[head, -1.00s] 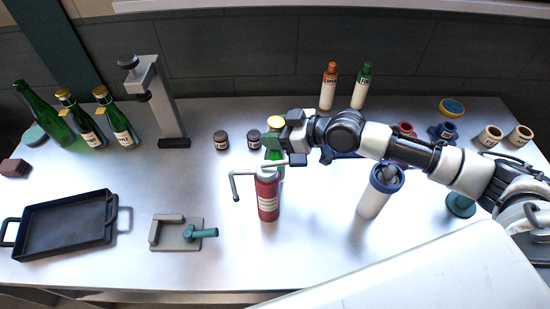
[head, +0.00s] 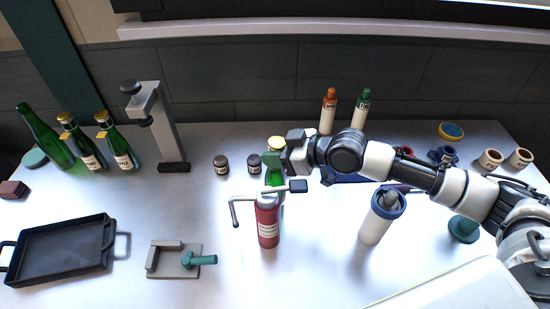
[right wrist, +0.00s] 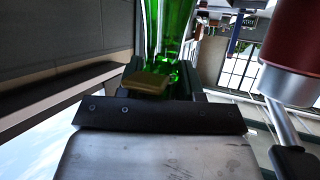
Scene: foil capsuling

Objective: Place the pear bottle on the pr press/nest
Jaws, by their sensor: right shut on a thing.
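My right gripper (head: 284,160) is shut on a green bottle (head: 274,177) with a yellow cap. The bottle stands partly hidden behind a red cylinder with a lever handle (head: 267,222). In the right wrist view the green glass (right wrist: 168,30) and a gold tag (right wrist: 145,82) sit between the fingers. Its label is hidden, so I cannot tell if it is the pear bottle. A grey upright press-like stand (head: 165,130) with a dark foot is at back left. A low grey fixture with a green handle (head: 175,262) is at front left. My left gripper is out of view.
Several green bottles (head: 85,150) stand at the far left. A black tray (head: 60,252) lies at front left. Two small dark jars (head: 221,164) are left of the held bottle. A white blue-rimmed container (head: 375,220) stands right. The table between press and fixture is clear.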

